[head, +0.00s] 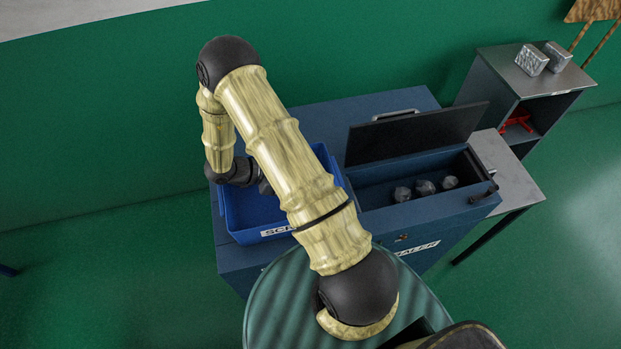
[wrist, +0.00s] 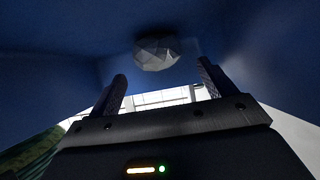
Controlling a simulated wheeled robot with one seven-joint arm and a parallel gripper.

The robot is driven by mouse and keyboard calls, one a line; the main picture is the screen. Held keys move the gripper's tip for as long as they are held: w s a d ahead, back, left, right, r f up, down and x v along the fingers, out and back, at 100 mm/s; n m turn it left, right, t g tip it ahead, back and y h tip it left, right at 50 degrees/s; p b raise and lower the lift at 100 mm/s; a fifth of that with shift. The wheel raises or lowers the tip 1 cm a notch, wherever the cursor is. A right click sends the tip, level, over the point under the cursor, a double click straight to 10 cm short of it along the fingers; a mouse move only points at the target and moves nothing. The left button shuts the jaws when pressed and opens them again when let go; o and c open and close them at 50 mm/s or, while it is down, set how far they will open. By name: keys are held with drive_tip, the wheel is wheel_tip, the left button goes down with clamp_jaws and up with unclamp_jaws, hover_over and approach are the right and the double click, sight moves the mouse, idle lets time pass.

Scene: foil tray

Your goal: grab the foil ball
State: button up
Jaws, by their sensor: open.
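A grey, faceted foil ball (wrist: 157,52) shows in the wrist view against dark blue walls, just beyond my fingertips and roughly between them. My gripper (wrist: 162,72) is open, with nothing between its fingers. In the head view my wrist is over the blue bin (head: 232,208), whose front label is partly covered by my arm. My arm hides the fingertips and that ball in the head view. Several grey foil balls (head: 424,187) lie in the open compartment of the dark blue machine, to the right of the bin.
A dark lid (head: 415,135) stands raised behind the compartment. A grey side table (head: 515,180) and a dark shelf unit (head: 530,75) with two silvery blocks on top (head: 532,60) stand at the right.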

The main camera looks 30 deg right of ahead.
drive_tip(key=shift+s+d+f+p, duration=0.1)
drive_tip(key=shift+d+f+p, duration=0.05)
drive_tip(key=shift+d+p, duration=0.35)
drive_tip(key=p+x, duration=0.2)
drive_tip(key=x, duration=0.1)
drive_tip(key=shift+d+f, duration=0.1)
drive_tip(key=shift+d, duration=0.05)
drive_tip(key=shift+d+f, duration=0.35)
drive_tip(key=c, duration=1.1)
drive_tip(key=shift+o, duration=0.2)
